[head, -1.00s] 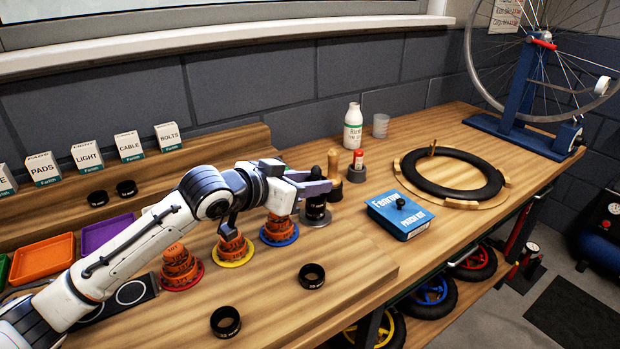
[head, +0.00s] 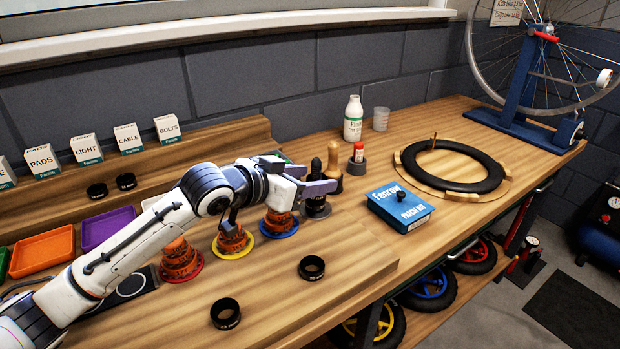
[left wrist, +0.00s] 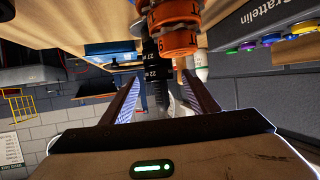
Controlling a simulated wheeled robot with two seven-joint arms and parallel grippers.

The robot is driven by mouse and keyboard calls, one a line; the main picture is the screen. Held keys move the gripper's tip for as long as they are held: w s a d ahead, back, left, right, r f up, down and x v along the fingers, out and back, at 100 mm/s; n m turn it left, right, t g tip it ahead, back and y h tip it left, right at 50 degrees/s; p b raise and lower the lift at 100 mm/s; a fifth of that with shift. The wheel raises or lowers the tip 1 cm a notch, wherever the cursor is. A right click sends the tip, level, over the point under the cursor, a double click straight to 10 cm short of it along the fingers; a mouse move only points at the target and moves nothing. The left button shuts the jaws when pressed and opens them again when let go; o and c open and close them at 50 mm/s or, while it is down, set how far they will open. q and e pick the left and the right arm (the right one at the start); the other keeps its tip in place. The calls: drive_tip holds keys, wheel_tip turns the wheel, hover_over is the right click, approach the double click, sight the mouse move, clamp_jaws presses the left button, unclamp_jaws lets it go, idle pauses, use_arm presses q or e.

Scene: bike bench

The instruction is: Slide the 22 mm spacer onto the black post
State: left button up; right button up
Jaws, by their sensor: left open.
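The black post (head: 316,166) stands upright at the back of the bench, its tip showing above my left gripper (head: 308,179). Black spacers (head: 317,209) sit around the post, low down under the fingers. In the left wrist view, a black spacer marked 22 (left wrist: 153,75) is around the post (left wrist: 161,96), in front of another marked ring. My left gripper (left wrist: 157,98) is open, its fingers on either side of the post with gaps visible. How far down the 22 spacer sits is partly hidden. My right gripper is out of view.
Orange cones of rings (head: 279,223) on coloured bases stand left of the post. A wooden peg (head: 333,159) stands close behind it. A blue patch kit (head: 400,207) lies to the right. Two loose black rings (head: 311,267) lie on the clear front board.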

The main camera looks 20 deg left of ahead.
use_arm(q)
drive_tip(key=v, duration=1)
drive_tip(key=shift+s+r, duration=0.1)
idle(0.5)
